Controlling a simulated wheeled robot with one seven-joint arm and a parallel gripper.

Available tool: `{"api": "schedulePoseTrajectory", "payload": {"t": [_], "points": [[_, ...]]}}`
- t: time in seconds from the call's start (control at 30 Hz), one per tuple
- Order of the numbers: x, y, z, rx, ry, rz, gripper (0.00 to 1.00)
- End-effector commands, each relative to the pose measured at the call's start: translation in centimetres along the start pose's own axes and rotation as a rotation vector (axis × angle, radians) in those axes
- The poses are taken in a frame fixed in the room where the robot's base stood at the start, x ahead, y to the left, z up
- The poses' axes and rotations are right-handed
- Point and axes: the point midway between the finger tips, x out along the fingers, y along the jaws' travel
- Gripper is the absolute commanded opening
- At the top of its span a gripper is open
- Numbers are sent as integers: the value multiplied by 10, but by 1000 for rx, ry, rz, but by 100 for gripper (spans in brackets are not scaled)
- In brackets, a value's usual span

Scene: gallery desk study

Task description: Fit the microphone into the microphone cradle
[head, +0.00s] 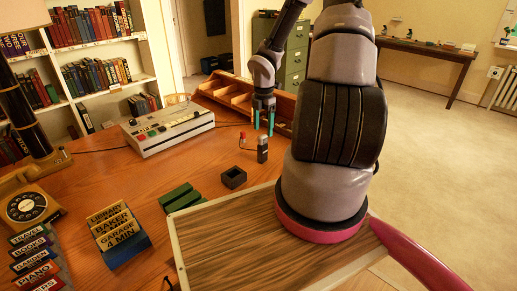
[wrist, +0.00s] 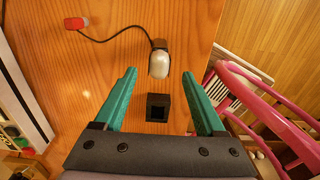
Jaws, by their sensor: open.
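The microphone (head: 262,150) stands upright on the wooden desk, dark below with a pale silver head. In the wrist view the microphone (wrist: 159,63) shows head-on, with a dark cable running to a red plug (wrist: 74,23). The microphone cradle (head: 233,178) is a small black square block with an open socket, on the desk in front and left of the microphone. The cradle (wrist: 158,108) also shows between my fingers in the wrist view. My gripper (head: 264,121) is open and empty, its teal fingers pointing down above the desk near the microphone. No contact shows.
A tape recorder (head: 170,128) stands behind left. Green blocks (head: 178,197) lie left of the cradle. Labelled cards (head: 115,230) and a rotary telephone (head: 27,205) stand at left. A wooden compartment tray (head: 238,100) is behind my gripper. Desk around the cradle is clear.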

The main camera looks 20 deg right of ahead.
Motion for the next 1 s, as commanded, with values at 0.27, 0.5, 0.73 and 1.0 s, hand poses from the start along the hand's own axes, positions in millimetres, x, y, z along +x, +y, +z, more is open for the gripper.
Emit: {"api": "schedulePoseTrajectory", "payload": {"t": [0.27, 0.5, 0.73, 1.0], "points": [[40, 0, -1, 1, 0, -3, 72], [64, 0, -2, 1, 1, -5, 72], [92, 1, -1, 4, 0, -3, 72], [95, 1, 0, 4, -1, -2, 72]]}}
